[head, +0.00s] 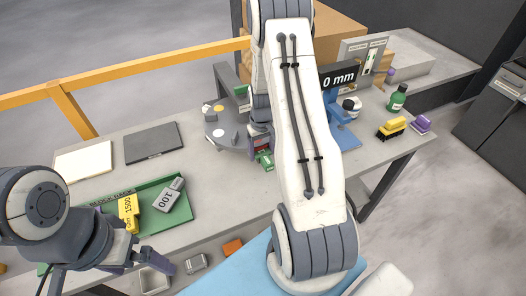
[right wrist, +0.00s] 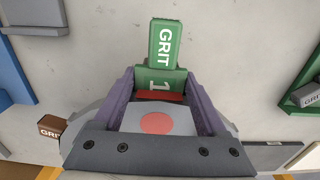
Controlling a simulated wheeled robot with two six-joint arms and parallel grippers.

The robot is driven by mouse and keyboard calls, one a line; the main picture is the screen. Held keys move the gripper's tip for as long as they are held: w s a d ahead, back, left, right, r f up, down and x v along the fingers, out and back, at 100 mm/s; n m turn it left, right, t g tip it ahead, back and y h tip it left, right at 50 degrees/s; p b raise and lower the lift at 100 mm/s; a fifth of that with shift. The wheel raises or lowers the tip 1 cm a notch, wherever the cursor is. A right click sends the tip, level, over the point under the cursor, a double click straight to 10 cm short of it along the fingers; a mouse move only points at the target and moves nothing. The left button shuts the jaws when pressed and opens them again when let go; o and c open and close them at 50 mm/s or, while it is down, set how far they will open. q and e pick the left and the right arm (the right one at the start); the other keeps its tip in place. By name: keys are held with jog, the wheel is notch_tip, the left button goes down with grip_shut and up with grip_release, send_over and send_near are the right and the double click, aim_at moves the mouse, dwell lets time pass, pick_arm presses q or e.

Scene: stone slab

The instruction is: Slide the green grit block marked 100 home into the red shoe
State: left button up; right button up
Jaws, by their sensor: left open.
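The green grit block (right wrist: 164,45) shows "GRIT" on its outer part and a "1" on the part between my right fingers; the rest of its number is hidden. My right gripper (right wrist: 160,82) has its two purple fingers against both sides of this block. The red shoe (right wrist: 159,97) shows as a narrow red strip just behind the block, beside a pale plate with a red dot (right wrist: 156,123). How deep the block sits in it is hidden. In the head view the green block (head: 265,160) sits at the grey disc's right edge. My left gripper (head: 152,262) is open and empty near the slab's front edge.
A green tray (head: 180,213) holds a yellow 1500 block (head: 128,211) and a grey 200 block (head: 169,195). The grey disc (head: 212,138) carries coloured dots. A blue stand (head: 348,138) with a 0 mm display is right of my right arm. Bare slab lies between tray and disc.

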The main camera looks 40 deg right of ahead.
aim_at(262, 151)
jog(key=o, duration=0.4)
jog(key=shift+w, duration=0.25)
jog(key=shift+c, duration=0.2)
jog(key=shift+d+r, duration=0.1)
jog(key=shift+w+r, duration=0.1)
jog(key=shift+r, duration=0.15)
jog(key=r+b, duration=0.1)
jog(key=r, duration=0.3)
jog(key=r+b, duration=0.1)
jog(key=r, duration=0.3)
jog(key=shift+s+r, duration=0.2)
jog(key=shift+r, duration=0.1)
jog(key=shift+s+r, duration=0.1)
jog(key=shift+r, duration=0.5)
